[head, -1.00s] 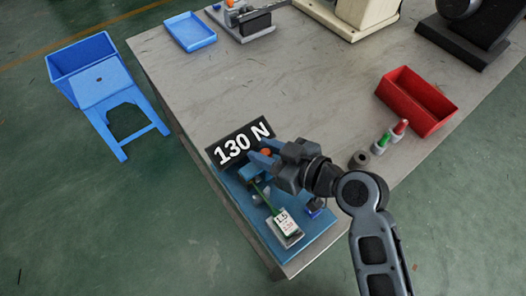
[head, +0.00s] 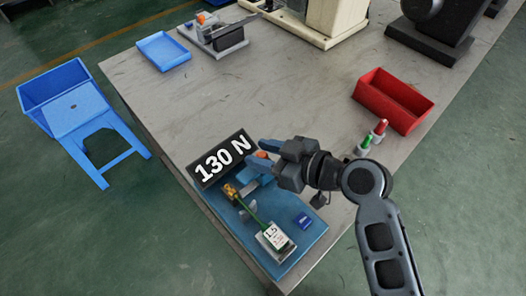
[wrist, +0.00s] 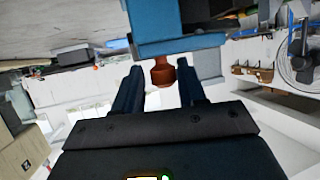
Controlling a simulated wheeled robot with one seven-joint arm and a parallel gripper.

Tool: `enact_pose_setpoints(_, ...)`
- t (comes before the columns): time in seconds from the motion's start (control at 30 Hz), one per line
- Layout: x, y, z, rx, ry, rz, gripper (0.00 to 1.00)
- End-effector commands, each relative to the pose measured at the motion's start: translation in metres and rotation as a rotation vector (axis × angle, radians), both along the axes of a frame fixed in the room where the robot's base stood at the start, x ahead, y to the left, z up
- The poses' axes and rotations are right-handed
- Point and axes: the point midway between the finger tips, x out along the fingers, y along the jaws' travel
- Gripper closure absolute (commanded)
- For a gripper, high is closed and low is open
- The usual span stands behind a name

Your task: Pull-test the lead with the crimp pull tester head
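The pull tester stands on a blue base plate (head: 310,240) at the table's near corner, with a dark display (head: 222,160) reading "130 N". A green lead (head: 248,212) runs from a brass-coloured end (head: 231,190) to a white tag block (head: 273,238) marked 1.5. My gripper (head: 266,150) is at the blue tester head (head: 254,173), by its orange knob (head: 262,155). In the wrist view the fingers (wrist: 160,88) are spread, with a reddish-brown knob (wrist: 162,73) between them and a gap on each side. The blue head (wrist: 175,45) is beyond it.
A small dark blue block (head: 304,220) lies on the base plate. A green bottle (head: 364,145) and a red one (head: 379,131) stand right of my arm, near a red bin (head: 395,100). A blue tray (head: 163,51) is at the far left. The table's middle is clear.

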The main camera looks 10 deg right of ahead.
Motion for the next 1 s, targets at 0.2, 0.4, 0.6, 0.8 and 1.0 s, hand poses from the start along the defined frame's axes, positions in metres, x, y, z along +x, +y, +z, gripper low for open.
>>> enact_pose_setpoints(0.2,-0.017,-0.021,0.01,0.0,-0.002,-0.006,0.63)
enact_pose_setpoints(0.4,-0.036,-0.043,0.022,0.0,-0.002,-0.004,0.63)
enact_pose_setpoints(0.6,-0.045,-0.053,0.028,-0.001,-0.001,-0.002,0.63)
enact_pose_setpoints(0.8,-0.046,-0.054,0.029,0.0,0.0,-0.001,0.63)
enact_pose_setpoints(1.0,-0.046,-0.053,0.029,0.0,0.0,-0.001,0.63)
